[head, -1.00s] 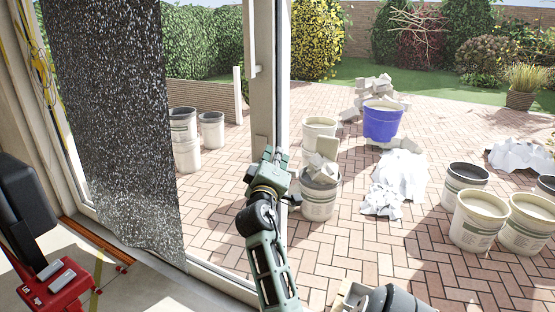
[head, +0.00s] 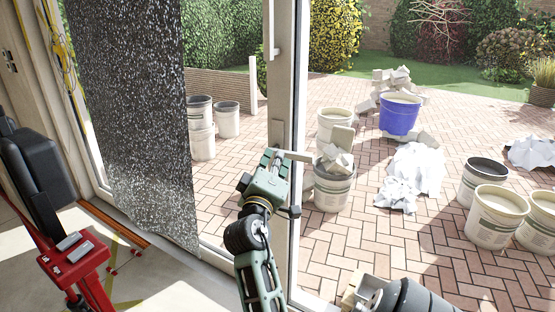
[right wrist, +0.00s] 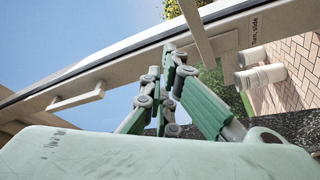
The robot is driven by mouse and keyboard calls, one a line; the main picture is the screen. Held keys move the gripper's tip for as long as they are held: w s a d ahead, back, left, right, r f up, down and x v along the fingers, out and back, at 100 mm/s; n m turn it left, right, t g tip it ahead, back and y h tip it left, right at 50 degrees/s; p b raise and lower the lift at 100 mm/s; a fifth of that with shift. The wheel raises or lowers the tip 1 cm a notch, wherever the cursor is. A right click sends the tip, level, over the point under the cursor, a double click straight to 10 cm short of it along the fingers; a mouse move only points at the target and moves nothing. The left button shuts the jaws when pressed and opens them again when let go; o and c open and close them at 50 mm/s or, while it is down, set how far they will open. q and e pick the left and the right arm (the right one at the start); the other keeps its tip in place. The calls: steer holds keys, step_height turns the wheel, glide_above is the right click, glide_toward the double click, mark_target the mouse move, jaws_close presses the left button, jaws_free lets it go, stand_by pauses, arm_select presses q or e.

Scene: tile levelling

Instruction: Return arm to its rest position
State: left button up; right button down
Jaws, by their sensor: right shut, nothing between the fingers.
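My right arm rises from the bottom middle of the head view, with a green link and a dark joint. My right gripper (head: 272,158) is at its upper end, in front of the door frame post (head: 284,100). In the right wrist view the green fingers (right wrist: 170,52) converge and their tips are together, shut with nothing between them. The fingertips appear against the pale frame in that view; I cannot tell whether they touch it. My left gripper does not show.
A dark speckled sheet (head: 135,120) hangs at left beside a red device (head: 73,262). Outside, a bucket of rubble (head: 333,190), a blue bucket (head: 400,118), white crumpled material (head: 418,168) and several pale buckets stand on brick paving (head: 390,245). A door handle (right wrist: 75,98) shows in the wrist view.

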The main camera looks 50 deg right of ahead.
stand_by(0.3)
